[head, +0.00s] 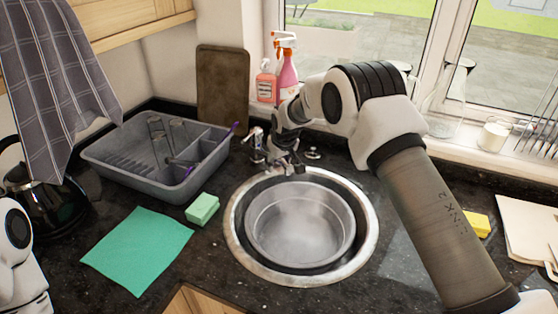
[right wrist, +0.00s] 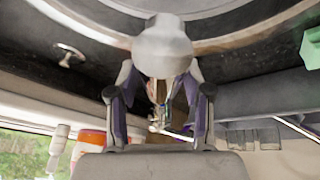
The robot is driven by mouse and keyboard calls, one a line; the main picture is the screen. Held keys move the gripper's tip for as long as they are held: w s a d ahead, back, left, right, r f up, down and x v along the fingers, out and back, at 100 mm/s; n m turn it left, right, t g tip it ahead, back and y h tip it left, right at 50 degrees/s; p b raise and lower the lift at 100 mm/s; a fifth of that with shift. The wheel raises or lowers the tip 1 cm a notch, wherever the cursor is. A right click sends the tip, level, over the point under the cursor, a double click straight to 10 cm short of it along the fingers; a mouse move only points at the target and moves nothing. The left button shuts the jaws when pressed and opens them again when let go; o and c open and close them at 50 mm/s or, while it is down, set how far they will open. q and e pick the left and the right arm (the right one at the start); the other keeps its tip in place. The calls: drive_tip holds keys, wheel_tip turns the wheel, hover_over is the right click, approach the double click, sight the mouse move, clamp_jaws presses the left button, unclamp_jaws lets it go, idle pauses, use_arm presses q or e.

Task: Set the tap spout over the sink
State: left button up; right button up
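The round steel sink (head: 234,236) is set in the dark worktop, with a round steel bowl (head: 300,222) inside it. The chrome tap (head: 257,142) stands behind the sink's back left rim. My right gripper (head: 288,163) reaches down beside the tap at the back rim, and its arm hides part of the area. In the right wrist view the pale rounded tap spout (right wrist: 162,48) lies between my spread fingers, with gaps behind it; its end covers the fingertips, so contact is unclear. My left gripper is out of view; only my left arm shows at the left edge.
A grey dish rack (head: 115,158) stands left of the sink. A green sponge (head: 202,209) and green cloth (head: 138,250) lie in front of it. Spray bottles (head: 286,68) stand behind the tap by the window. A yellow sponge (head: 478,225) lies on the right.

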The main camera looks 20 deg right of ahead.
drive_tip(key=shift+r, duration=0.4)
drive_tip(key=v, duration=1.1)
drive_tip(key=shift+s+r, duration=0.15)
